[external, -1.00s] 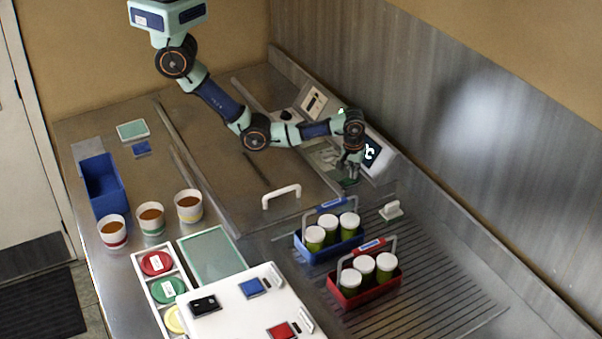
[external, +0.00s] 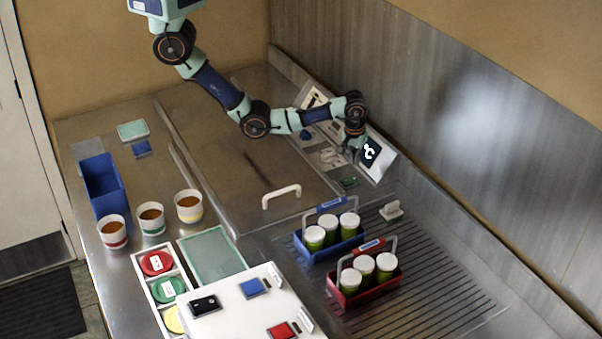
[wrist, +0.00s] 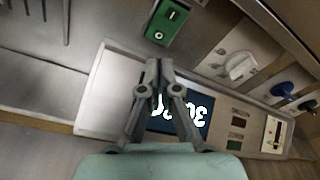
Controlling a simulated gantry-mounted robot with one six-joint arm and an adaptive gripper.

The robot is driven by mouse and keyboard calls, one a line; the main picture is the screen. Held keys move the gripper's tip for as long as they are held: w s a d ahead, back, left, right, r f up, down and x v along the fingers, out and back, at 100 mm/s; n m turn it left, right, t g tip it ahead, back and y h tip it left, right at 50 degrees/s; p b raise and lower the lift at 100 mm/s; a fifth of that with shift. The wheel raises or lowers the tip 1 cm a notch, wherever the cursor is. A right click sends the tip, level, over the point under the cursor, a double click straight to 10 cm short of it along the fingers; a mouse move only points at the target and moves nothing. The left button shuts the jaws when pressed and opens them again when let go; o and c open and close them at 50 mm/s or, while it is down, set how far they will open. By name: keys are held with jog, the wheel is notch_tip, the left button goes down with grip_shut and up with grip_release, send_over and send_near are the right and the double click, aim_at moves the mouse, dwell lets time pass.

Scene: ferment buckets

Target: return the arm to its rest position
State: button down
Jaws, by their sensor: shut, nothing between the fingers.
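My arm reaches out over the back of the metal counter. My gripper (external: 353,156) hangs at its end, beside the slanted white control panel with a dark display (external: 371,151). In the wrist view my gripper (wrist: 159,68) has its grey fingers together with nothing between them. The fingers partly cover the dark display (wrist: 188,112) with white digits. A green rocker switch (wrist: 168,20) lies just beyond the fingertips in the wrist view, apart from them as far as I can tell. It shows small and green (external: 348,182) below my gripper in the external view.
A blue carrier (external: 330,252) and a red carrier (external: 364,292) hold lidded green jars. Three cups (external: 188,206), a blue bin (external: 103,187) and a lid tray (external: 143,283) stand at left. A white handle (external: 281,196) rises mid-counter. Space above the counter is open.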

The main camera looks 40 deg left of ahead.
jog(key=shift+r, duration=0.4)
jog(key=w+a+r+t+h, duration=0.1)
jog(key=w+a+r, duration=0.25)
jog(key=a, duration=0.25)
jog(key=w+a+r+t+h, duration=0.1)
jog(key=w+a+r+t, duration=0.1)
jog(key=w+a, duration=0.35)
jog(key=w+a+r+t, duration=0.1)
jog(key=w+a+r, duration=0.2)
jog(key=a, duration=0.4)
jog(key=s+a+r+t+y, duration=0.1)
jog(key=s+a+r+t, duration=0.1)
jog(key=a+r, duration=0.5)
jog(key=s+a+r+m+t, duration=0.1)
jog(key=a+r+t, duration=0.4)
jog(key=a, duration=1)
notch_tip(320, 180, up, 3)
jog(key=shift+s+a+r+y, duration=0.1)
jog(key=shift+s+a+y, duration=0.05)
jog(key=shift+s+y, duration=0.25)
